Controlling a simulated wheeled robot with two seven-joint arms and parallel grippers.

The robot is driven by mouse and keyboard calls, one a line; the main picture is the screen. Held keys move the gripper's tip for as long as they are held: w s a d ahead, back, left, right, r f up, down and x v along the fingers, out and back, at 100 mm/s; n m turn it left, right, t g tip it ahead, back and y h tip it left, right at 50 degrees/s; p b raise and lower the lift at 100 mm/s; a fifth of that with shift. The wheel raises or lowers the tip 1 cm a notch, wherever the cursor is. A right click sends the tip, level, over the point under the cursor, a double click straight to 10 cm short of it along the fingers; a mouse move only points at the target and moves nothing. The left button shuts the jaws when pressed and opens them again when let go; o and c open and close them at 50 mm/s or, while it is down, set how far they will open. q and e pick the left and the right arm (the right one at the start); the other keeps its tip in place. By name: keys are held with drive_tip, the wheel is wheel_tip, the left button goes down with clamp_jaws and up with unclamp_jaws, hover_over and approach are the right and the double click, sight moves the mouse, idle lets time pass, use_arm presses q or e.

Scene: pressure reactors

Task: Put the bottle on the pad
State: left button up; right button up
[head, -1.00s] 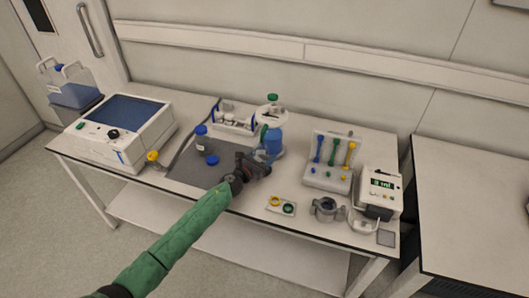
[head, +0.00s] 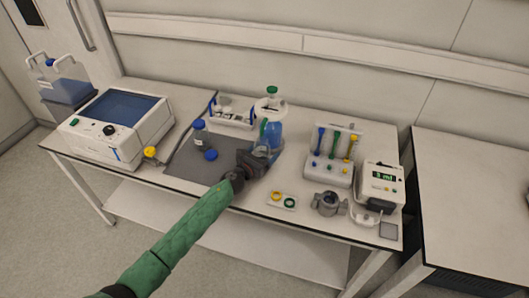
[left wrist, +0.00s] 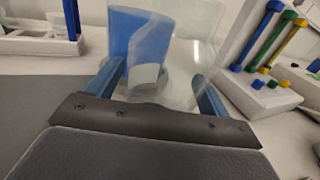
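A small bottle with a blue cap (head: 200,131) stands upright on the dark grey mat (head: 186,166). A larger clear vessel with blue in it (head: 275,133) stands at the mat's right side, and its blue part (left wrist: 150,45) fills the middle of the left wrist view. The small grey square pad (head: 389,231) lies at the table's front right. My left gripper (head: 262,157) is low over the mat's right edge. Its two blue fingers (left wrist: 160,88) are wide apart, with clear walls between and behind them; contact cannot be told. My right gripper is out of view.
A loose blue cap (head: 211,155) lies on the mat. Right are a holder of coloured tools (head: 330,170), a ring tray (head: 282,201), a metal clamp (head: 327,203) and a display device (head: 381,185).

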use_arm(q)
drive_tip(key=shift+s+r, duration=0.1)
drive_tip(key=shift+r, duration=0.15)
drive_tip(key=shift+f+v, duration=0.2)
drive_tip(key=shift+v, duration=0.85)
drive_tip(key=v, duration=0.4)
drive_tip(key=shift+b, duration=0.4)
drive_tip(key=b+v, duration=0.1)
drive_tip(key=v, duration=0.4)
drive_tip(key=shift+s+r, duration=0.1)
drive_tip(key=shift+s+a, duration=0.25)
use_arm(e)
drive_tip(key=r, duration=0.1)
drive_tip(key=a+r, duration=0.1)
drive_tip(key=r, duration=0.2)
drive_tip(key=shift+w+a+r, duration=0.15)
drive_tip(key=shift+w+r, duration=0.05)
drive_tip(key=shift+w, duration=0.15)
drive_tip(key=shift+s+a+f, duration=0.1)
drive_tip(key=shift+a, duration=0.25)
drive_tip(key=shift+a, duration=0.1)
